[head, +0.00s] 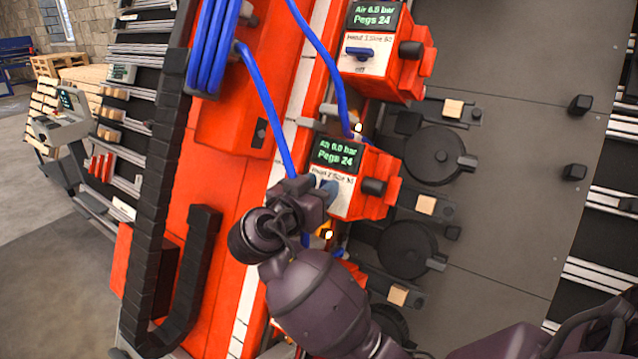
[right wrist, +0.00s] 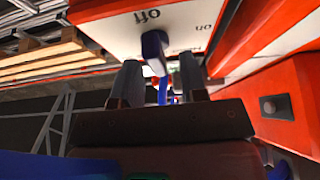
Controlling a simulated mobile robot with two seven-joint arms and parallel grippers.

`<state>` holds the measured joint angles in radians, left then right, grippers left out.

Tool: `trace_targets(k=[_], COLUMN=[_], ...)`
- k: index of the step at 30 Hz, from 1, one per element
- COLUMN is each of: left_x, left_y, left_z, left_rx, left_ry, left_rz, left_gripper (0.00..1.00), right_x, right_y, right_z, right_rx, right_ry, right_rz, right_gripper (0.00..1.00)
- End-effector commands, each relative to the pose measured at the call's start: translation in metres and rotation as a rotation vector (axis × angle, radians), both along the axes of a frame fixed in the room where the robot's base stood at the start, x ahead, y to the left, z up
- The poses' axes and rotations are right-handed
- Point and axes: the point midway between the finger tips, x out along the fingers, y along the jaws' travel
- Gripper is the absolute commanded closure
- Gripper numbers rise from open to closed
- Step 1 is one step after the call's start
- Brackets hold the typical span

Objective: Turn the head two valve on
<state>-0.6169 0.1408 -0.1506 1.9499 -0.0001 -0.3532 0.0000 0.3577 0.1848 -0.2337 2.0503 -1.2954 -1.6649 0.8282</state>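The lower red head (head: 360,190) has a screen (head: 338,154) reading Air 0.0 bar, Pegs 24. Its white valve panel is partly hidden by my right gripper (head: 318,190). Its blue valve lever (head: 330,186) shows beside the fingers. In the right wrist view the blue lever (right wrist: 153,52) stands by the word "off", with "on" further right. My right gripper (right wrist: 160,88) is open there, one finger on each side of the lever's line. The lever appears just beyond the fingertips; contact cannot be told. My left gripper is not in view.
An upper red head (head: 385,60) reads Air 6.5 bar, with its blue lever (head: 359,52) lying across its panel. Blue hoses (head: 268,105) run down close to my right gripper. Black round discs (head: 433,155) and a grey plate (head: 530,130) lie to the right.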

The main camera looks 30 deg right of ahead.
Motion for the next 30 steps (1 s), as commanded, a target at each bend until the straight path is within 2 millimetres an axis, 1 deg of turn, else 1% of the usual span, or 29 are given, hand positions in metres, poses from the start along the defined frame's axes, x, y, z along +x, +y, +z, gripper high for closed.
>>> trace_targets(k=[9, 11, 15, 17, 25, 30], left_x=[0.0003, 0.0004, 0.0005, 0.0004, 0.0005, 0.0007], left_y=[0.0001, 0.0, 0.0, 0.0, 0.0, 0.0], left_z=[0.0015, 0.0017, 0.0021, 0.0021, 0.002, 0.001], left_rx=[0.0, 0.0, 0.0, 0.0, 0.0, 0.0], left_ry=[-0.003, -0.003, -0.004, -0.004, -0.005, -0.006], left_rz=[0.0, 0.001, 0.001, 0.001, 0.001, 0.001], left_gripper=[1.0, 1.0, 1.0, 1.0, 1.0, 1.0], right_x=[0.0009, 0.0009, 0.0008, 0.0008, 0.0007, 0.0011], right_y=[-0.0024, -0.0023, -0.0023, -0.0022, -0.0021, -0.0015], right_z=[-0.0003, -0.0003, -0.0002, -0.0002, -0.0003, -0.0007], right_rx=[0.0, 0.0, 0.0, 0.0, -0.003, -0.019], right_ry=[0.0, 0.0, 0.0, 0.0, 0.009, 0.051], right_rz=[0.0, 0.0, 0.0, 0.0, 0.006, 0.031], right_gripper=[0.61, 0.68, 0.9, 0.99, 1.0, 1.0])
